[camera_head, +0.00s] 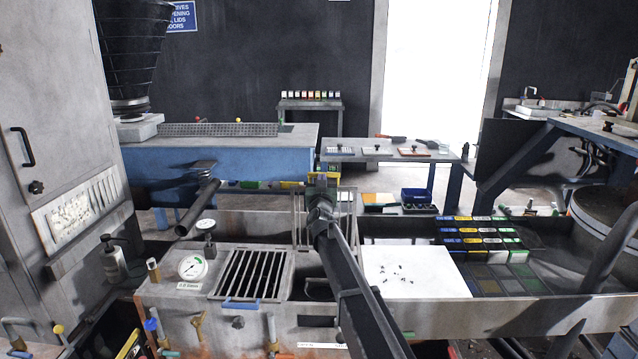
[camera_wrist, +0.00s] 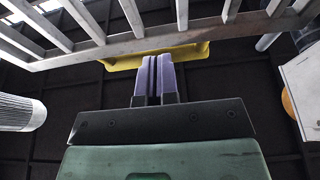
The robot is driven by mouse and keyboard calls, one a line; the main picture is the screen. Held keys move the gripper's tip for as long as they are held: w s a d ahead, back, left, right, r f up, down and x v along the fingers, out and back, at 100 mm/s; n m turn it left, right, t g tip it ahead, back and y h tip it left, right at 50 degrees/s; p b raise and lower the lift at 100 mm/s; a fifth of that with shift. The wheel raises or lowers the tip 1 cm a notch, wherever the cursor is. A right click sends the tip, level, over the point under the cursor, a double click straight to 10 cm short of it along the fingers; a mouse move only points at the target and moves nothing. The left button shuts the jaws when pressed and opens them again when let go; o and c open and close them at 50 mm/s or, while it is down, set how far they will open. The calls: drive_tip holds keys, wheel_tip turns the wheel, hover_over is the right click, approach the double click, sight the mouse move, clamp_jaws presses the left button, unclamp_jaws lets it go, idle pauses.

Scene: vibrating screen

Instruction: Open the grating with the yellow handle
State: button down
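The yellow handle (camera_wrist: 190,54) runs along the lower edge of the pale barred grating (camera_wrist: 120,47) in the wrist view. In the head view the handle (camera_head: 292,184) is at the top of the grating (camera_head: 300,222), which stands raised, partly hidden by my arm. My gripper (camera_wrist: 155,62) has its two purple fingers close together, with a thin gap. The fingertips overlap the middle of the handle. I cannot tell whether they touch it or only lie in front of it. In the head view my gripper (camera_head: 322,183) is beside the handle, its fingers unclear.
A flat grating with a blue handle (camera_head: 240,304) lies left of my arm, beside a round gauge (camera_head: 192,267). A white panel (camera_head: 415,271) with dark specks lies to the right. A blue-sided bench (camera_head: 255,155) stands behind. A ribbed pale cylinder (camera_wrist: 18,112) is left in the wrist view.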

drive_tip(key=shift+w+d+r, duration=0.1)
drive_tip(key=shift+w+d, duration=0.05)
drive_tip(key=shift+w, duration=0.2)
